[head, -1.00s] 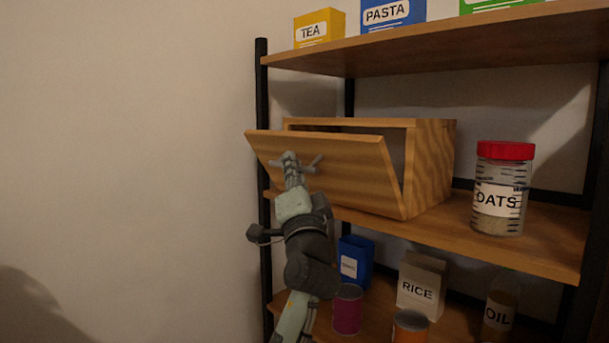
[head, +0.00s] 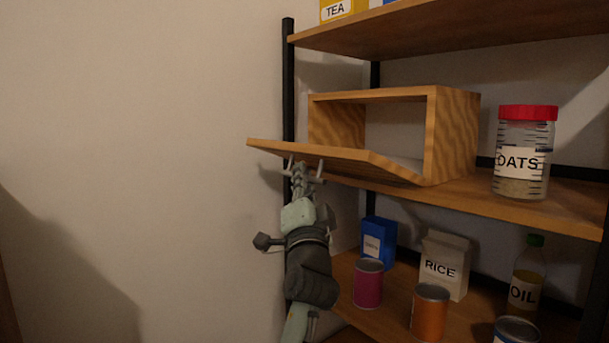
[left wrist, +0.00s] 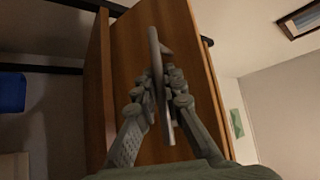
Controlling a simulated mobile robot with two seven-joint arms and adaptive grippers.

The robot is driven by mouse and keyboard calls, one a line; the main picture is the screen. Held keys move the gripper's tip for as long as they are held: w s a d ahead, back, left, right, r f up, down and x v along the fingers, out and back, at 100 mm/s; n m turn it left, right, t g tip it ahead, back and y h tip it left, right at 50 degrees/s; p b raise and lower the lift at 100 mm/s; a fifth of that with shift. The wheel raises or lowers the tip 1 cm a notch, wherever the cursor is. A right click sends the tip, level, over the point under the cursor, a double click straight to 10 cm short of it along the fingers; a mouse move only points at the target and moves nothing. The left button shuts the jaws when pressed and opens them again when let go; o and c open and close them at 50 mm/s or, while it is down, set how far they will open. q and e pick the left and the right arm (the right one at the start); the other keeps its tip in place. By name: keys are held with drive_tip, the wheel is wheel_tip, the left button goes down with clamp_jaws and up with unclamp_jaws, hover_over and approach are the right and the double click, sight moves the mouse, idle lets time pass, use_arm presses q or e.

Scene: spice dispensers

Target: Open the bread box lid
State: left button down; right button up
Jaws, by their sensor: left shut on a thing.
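The wooden bread box (head: 455,135) sits on the middle shelf, its front open and its inside visible and looking empty. Its lid (head: 335,158) is hinged along the bottom edge and is swung down and out, close to level, tilted a little. My left gripper (head: 303,172) is below the lid's outer face. In the left wrist view, my left gripper (left wrist: 162,95) is shut on the grey lid handle (left wrist: 156,50), with the lid's wood face (left wrist: 195,75) behind it. My right gripper is in neither view.
An oats jar (head: 523,155) stands right of the box on the middle shelf (head: 540,205). Below are a blue box (head: 378,243), a rice box (head: 444,265), an oil bottle (head: 527,280) and several cans. A black shelf post (head: 288,90) stands left.

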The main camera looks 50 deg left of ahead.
use_arm(q)
drive_tip(key=shift+f, duration=0.2)
idle(0.3)
drive_tip(key=c, duration=1.6)
unclamp_jaws()
drive_tip(key=shift+r, duration=0.1)
